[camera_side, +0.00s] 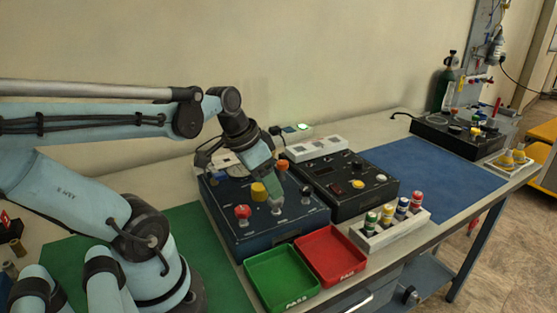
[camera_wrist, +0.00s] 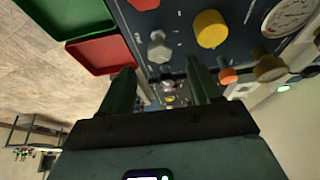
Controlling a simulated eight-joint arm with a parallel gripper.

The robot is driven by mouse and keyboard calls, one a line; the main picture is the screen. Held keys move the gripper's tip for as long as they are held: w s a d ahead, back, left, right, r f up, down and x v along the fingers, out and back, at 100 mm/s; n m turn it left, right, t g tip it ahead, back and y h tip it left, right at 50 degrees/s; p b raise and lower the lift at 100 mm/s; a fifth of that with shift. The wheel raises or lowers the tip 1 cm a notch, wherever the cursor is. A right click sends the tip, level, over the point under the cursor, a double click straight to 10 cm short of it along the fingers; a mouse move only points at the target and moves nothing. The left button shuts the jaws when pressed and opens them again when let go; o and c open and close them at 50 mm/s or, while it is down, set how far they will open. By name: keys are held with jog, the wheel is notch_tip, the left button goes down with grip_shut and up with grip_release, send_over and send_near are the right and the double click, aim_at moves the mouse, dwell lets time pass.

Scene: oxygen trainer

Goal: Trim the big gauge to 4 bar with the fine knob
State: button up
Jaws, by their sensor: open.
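The blue panel box (camera_side: 262,236) stands on the bench with several knobs on top. The big white-faced gauge (camera_wrist: 288,14) is cut off at the top right in the wrist view; its needle cannot be read. A grey knob (camera_wrist: 158,48) lies just ahead of the space between my fingers, and a large yellow knob (camera_wrist: 210,28) is to its right. I cannot tell from labels which knob is the fine one. My gripper (camera_wrist: 160,72) is open and empty, pointing down over the panel. In the side view my gripper (camera_side: 277,190) hangs above the panel's middle, partly hiding it.
An orange knob (camera_wrist: 227,75) and a tan knob (camera_wrist: 270,68) sit close to the right finger. Green (camera_side: 282,280) and red (camera_side: 331,256) trays lie in front of the panel. A black box (camera_side: 345,190) stands close on the right. The blue mat (camera_side: 430,170) has free room.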

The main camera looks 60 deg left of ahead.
aim_at(276, 202)
jog(key=shift+x, duration=2.4)
jog(key=shift+c, duration=0.4)
jog(key=c, duration=1)
